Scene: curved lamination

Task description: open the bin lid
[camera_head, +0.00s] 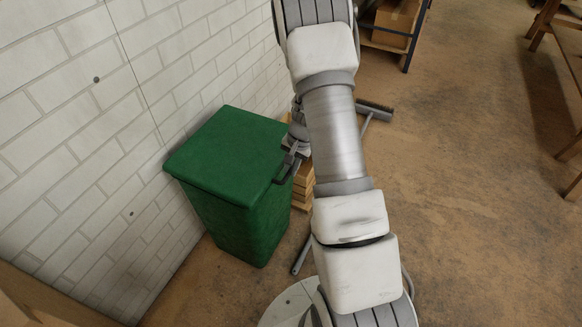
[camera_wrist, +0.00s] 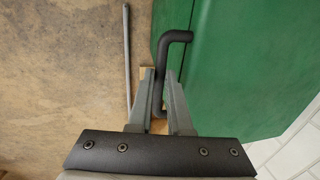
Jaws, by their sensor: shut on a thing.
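The green bin (camera_head: 228,215) stands against the white brick wall. Its green lid (camera_head: 232,150) lies flat on top and looks closed. A dark handle (camera_head: 288,168) sticks out from the lid's right edge. In the wrist view the bent dark handle (camera_wrist: 178,37) comes off the green side (camera_wrist: 240,70) and runs down between my fingers. My gripper (camera_wrist: 160,75) is shut on the handle, one finger on each side. In the head view my gripper (camera_head: 294,154) is at the lid's right edge, and my arm partly hides it.
Stacked wooden pieces (camera_head: 302,182) stand right beside the bin. A broom (camera_head: 374,110) lies behind my arm, and its pole (camera_wrist: 127,60) shows in the wrist view. The brick wall (camera_head: 110,110) is close on the left. Open floor (camera_head: 470,200) lies to the right.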

